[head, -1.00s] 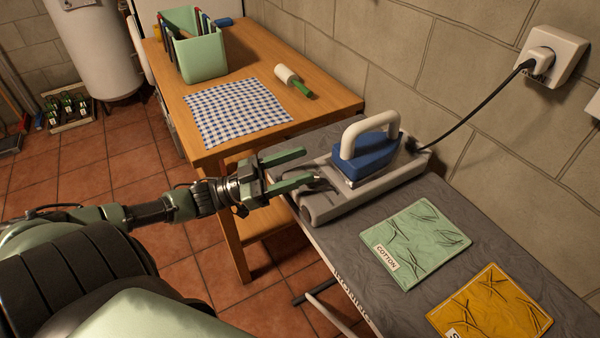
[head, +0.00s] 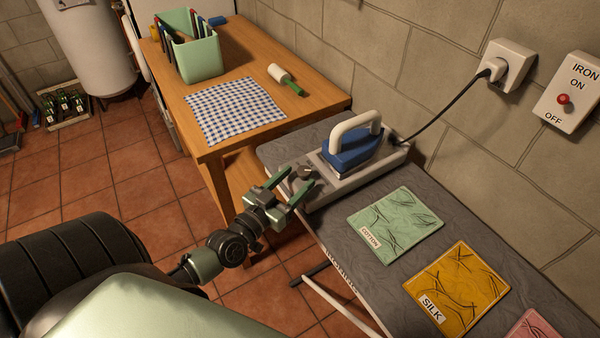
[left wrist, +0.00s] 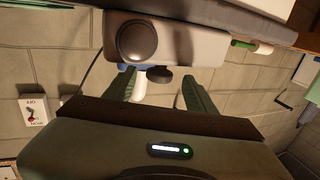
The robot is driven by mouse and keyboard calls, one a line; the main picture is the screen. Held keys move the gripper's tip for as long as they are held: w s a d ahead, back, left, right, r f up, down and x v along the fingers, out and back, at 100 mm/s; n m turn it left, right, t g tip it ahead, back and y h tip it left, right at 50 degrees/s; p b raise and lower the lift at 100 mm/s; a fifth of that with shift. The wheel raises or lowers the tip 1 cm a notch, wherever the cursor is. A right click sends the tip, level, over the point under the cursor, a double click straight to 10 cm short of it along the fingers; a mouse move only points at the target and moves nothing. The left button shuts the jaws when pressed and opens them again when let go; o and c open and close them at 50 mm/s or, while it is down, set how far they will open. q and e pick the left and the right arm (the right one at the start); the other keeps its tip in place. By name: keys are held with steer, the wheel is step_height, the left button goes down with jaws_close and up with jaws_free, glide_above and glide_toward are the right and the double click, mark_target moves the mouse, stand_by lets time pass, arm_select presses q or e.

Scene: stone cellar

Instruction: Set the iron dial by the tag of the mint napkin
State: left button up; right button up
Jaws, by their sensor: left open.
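The mint napkin (head: 405,215) lies wrinkled on the ironing board, and its white tag (head: 370,238) reads COTTON. The blue iron (head: 350,152) with a white handle rests on a grey stand (head: 335,187) at the board's far end. A dark round knob (head: 303,172) shows at the stand's near end. The left wrist view shows a large dark round knob (left wrist: 130,42) on a pale body and a smaller dark one (left wrist: 159,74); I cannot tell which is the dial. My left gripper (head: 294,178) is open at the stand's near end, its fingertips close to the knob. My right gripper is out of view.
A yellow napkin (head: 455,287) tagged SILK and a pink napkin (head: 535,328) lie nearer. A wall switch plate (head: 570,95) reads IRON, ON, OFF. The iron's cord runs to a socket (head: 507,65). A wooden table (head: 222,150) stands beyond the board.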

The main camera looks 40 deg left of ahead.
arm_select(q)
steer(key=shift+w, duration=1.1)
steer(key=shift+c, duration=0.4)
jaws_close()
steer(key=shift+f+b, duration=0.1)
steer(key=shift+b, duration=0.25)
steer(key=m+h+b, duration=0.1)
steer(key=h+b, duration=0.1)
steer(key=b, duration=0.1)
steer(key=m+g+h+b, duration=0.1)
steer(key=m+h+b, duration=0.1)
steer(key=b, duration=0.1)
steer(key=m+h+b, duration=0.1)
steer(key=h+b, duration=0.1)
steer(key=b, duration=0.1)
steer(key=shift+a+f, duration=0.2)
steer(key=shift+a, duration=0.05)
steer(key=shift+w+a+r+m+g+h+b, duration=0.1)
steer(key=shift+r+m+g+h+b, duration=0.05)
steer(key=shift+m+g+h+b, duration=0.55)
steer(key=shift+r+m+g+h+b, duration=0.1)
steer(key=shift+m+g+h+b, duration=0.25)
steer(key=shift+h+b, duration=0.5)
